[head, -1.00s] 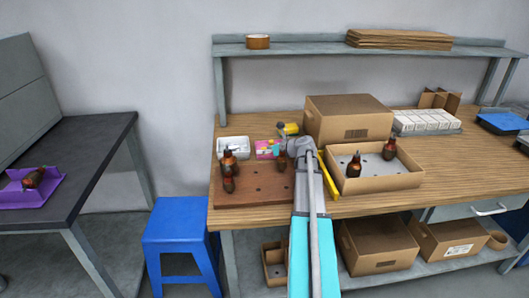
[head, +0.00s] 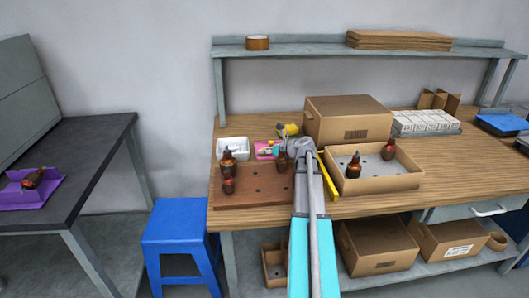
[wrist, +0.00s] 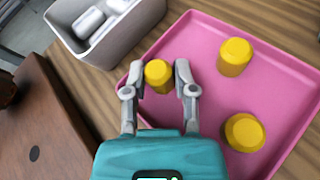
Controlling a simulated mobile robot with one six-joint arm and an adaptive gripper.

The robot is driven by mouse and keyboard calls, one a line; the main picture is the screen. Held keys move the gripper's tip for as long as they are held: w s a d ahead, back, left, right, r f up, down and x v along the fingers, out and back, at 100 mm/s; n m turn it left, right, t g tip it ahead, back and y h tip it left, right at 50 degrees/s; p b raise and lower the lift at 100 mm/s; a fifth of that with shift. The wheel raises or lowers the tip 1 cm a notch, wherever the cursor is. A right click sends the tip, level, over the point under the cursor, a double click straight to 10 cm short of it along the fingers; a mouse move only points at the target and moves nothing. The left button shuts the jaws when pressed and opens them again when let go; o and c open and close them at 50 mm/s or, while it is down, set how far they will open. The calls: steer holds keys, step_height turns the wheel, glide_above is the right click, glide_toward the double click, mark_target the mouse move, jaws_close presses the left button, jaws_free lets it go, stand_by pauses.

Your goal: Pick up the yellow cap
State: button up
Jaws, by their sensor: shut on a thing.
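In the wrist view a yellow cap (wrist: 158,74) sits between the two grey fingers of my gripper (wrist: 160,79), which are shut on it. The cap is over the near left corner of a pink tray (wrist: 195,32); I cannot tell whether it touches the tray floor. A second yellow cap (wrist: 235,55) stands in the tray to the right, and a third yellow cap (wrist: 243,133) lies nearer, at lower right. In the head view the pink tray (head: 262,156) is small and partly hidden by my arm.
A white bin (head: 233,143) with white parts is left of the tray. A brown board (head: 250,193) with dark bottle-like parts lies in front. A cardboard tray (head: 375,183) with similar parts and a closed box (head: 348,118) stand to the right.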

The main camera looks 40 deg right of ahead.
steer(key=shift+r, duration=0.15)
step_height(320, 180, up, 3)
steer(key=p, duration=0.3)
steer(key=s+r+p, duration=0.3)
steer(key=s, duration=0.1)
steer(key=s+r+p, duration=0.3)
steer(key=s, duration=0.2)
steer(key=s+r+p, duration=0.3)
steer(key=s+p, duration=0.1)
steer(key=s, duration=0.1)
steer(key=shift+a+r, duration=0.25)
steer(key=shift+r, duration=0.1)
